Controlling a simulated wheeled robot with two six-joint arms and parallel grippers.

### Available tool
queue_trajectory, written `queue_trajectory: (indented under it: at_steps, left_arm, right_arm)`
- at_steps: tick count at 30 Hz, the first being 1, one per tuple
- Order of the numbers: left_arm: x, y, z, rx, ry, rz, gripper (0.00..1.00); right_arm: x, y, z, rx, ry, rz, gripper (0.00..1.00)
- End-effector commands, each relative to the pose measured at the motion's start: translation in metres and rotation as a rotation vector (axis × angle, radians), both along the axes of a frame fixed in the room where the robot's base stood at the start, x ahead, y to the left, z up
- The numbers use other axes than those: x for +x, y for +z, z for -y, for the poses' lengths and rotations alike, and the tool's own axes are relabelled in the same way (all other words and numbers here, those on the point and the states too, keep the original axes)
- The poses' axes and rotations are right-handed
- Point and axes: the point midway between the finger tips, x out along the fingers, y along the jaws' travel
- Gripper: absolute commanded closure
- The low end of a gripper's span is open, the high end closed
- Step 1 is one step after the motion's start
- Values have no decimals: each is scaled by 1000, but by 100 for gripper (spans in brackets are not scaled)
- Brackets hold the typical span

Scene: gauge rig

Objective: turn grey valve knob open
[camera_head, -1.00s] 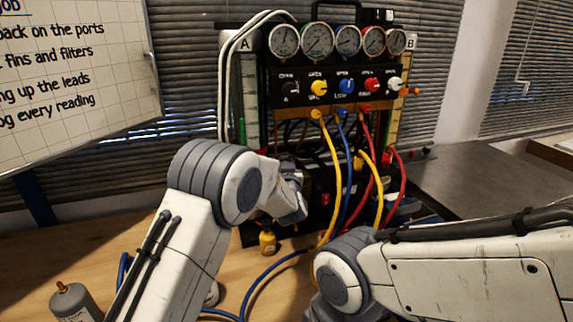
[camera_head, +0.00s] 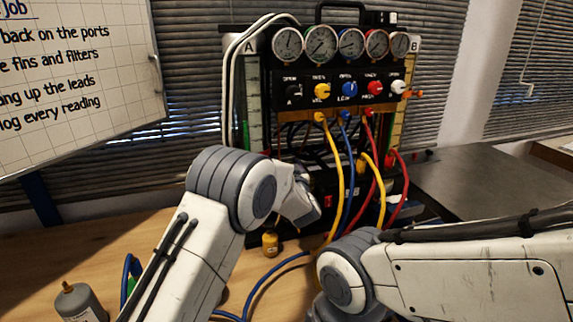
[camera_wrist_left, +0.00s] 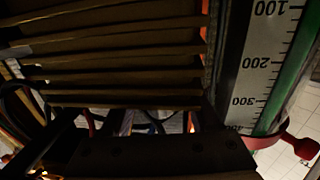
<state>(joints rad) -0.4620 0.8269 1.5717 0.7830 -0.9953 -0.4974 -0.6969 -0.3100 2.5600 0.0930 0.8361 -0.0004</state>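The gauge rig carries a row of valve knobs under its gauges. The leftmost knob (camera_head: 293,92) looks dark grey to black with a pale mark; the rightmost knob (camera_head: 398,86) looks white. Yellow (camera_head: 322,90), blue (camera_head: 350,88) and red (camera_head: 375,88) knobs sit between them. My left gripper end (camera_head: 306,205) is low in front of the rig, well below the knobs; its fingers cannot be made out. My right gripper is hidden.
Yellow, blue and red hoses (camera_head: 335,170) hang from the rig's front. A grey canister (camera_head: 80,303) stands at the front left. A whiteboard (camera_head: 80,80) is at the left.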

Motion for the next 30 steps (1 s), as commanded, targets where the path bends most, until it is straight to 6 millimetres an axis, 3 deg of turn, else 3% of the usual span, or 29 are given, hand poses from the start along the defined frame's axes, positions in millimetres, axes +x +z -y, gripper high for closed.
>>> queue_trajectory:
  at_steps: [8, 21, 30]
  left_arm:
    - [-5, -1, 1, 0, 0, -1, 38]
    - [-82, -1, 15, 1, -3, 0, 38]
    - [-104, -1, 18, -1, 0, -1, 38]
  right_arm:
    - [0, -1, 0, 0, 0, 0, 50]
    - [0, -15, 0, 0, 0, 0, 50]
    - [0, -17, 0, 0, 0, 0, 50]
